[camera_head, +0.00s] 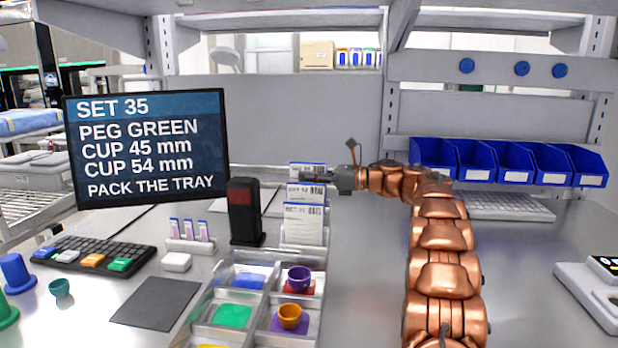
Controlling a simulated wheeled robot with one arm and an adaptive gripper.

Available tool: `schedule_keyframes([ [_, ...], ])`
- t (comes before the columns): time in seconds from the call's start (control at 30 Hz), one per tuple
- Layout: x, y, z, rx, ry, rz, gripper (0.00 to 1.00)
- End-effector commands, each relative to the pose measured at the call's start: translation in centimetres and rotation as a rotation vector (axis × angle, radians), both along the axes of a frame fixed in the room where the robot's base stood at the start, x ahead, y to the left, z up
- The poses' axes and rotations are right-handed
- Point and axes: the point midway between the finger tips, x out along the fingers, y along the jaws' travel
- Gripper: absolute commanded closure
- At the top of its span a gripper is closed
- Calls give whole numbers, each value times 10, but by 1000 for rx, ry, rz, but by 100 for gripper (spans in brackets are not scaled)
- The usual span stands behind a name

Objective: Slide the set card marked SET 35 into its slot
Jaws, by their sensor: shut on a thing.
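The set cards stand upright one behind another in a clear holder (303,245) at the centre. They are a front card (304,225), a middle card (302,191) and a back card (300,170), white with blue top edges. Their print is too small for me to tell which is SET 35. My gripper (328,179) reaches in from the right and is shut at the right edge of the cards, by the back and middle ones. I cannot tell which card it grips. The card slot is not clearly seen.
A divided tray (325,318) in front holds a purple cup (299,278) and an orange cup (290,316). A black device (245,212) stands left of the cards. The screen (147,148) reads SET 35. Blue bins (480,162) line the back right. The bench (360,265) is clear between tray and arm.

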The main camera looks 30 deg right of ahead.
Motion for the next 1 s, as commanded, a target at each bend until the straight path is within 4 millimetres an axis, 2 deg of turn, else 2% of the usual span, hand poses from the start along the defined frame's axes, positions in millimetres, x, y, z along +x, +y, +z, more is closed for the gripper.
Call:
schedule_keyframes([
  [0.43, 0, 0, -5, 2, 1, 0, 100],
  [0.47, 0, 0, -5, 2, 1, 0, 91],
  [0.7, 0, 0, -6, 2, 1, 0, 66],
  [0.93, 0, 0, -7, 3, 2, 0, 63],
  [1.0, 0, -1, -8, 3, 2, 0, 56],
])
